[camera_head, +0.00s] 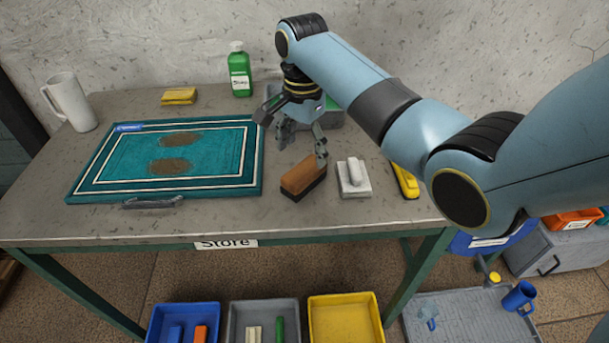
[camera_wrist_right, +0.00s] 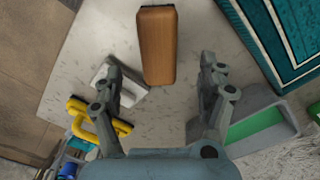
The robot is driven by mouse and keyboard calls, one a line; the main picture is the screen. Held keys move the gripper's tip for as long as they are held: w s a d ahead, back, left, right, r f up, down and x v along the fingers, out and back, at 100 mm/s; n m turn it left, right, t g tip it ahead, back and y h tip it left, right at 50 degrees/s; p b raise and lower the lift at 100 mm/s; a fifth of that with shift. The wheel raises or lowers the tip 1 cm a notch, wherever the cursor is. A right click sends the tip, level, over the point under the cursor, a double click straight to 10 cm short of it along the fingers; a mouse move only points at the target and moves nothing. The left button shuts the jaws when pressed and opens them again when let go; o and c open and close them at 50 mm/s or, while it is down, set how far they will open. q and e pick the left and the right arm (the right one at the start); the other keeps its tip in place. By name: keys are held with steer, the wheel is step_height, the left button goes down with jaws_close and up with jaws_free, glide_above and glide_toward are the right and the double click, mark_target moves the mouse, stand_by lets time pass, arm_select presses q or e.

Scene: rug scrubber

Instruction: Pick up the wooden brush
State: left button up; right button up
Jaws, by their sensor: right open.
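The wooden brush (camera_head: 303,178) is a brown block with a dark underside. It lies on the grey table (camera_head: 330,217), to the right of the teal rug. My right gripper (camera_head: 304,148) is open and empty, above the table just behind the brush. In the right wrist view the brush (camera_wrist_right: 158,45) shows beyond and between the two fingers of the right gripper (camera_wrist_right: 160,82), apart from both. My left gripper does not show.
The teal rug (camera_head: 225,160) with brown stains lies left. A white-grey scrubber (camera_head: 353,178) stands close right of the brush, with a yellow tool (camera_head: 405,181) beyond it. A green bottle (camera_head: 239,70) and a grey bin (camera_head: 333,115) stand behind. The table in front of the brush is clear.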

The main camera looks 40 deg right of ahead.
mark_target(304, 168)
step_height(304, 168, down, 7)
steer(key=shift+d+f, duration=0.1)
steer(key=shift+f, duration=0.05)
stand_by(0.4)
steer(key=c, duration=1.5)
steer(key=shift+o, duration=0.2)
steer(key=shift+r, duration=2.15)
steer(key=s+d+r, duration=0.5)
steer(key=s+r, duration=0.1)
steer(key=s, duration=0.4)
steer(key=shift+s+d+r+p, duration=0.2)
steer(key=shift+s+r+p, duration=0.05)
steer(key=shift+r+p, duration=0.2)
steer(key=o, duration=0.8)
steer(key=shift+f, duration=0.1)
steer(key=shift+c, duration=0.2)
steer(key=c, duration=0.8)
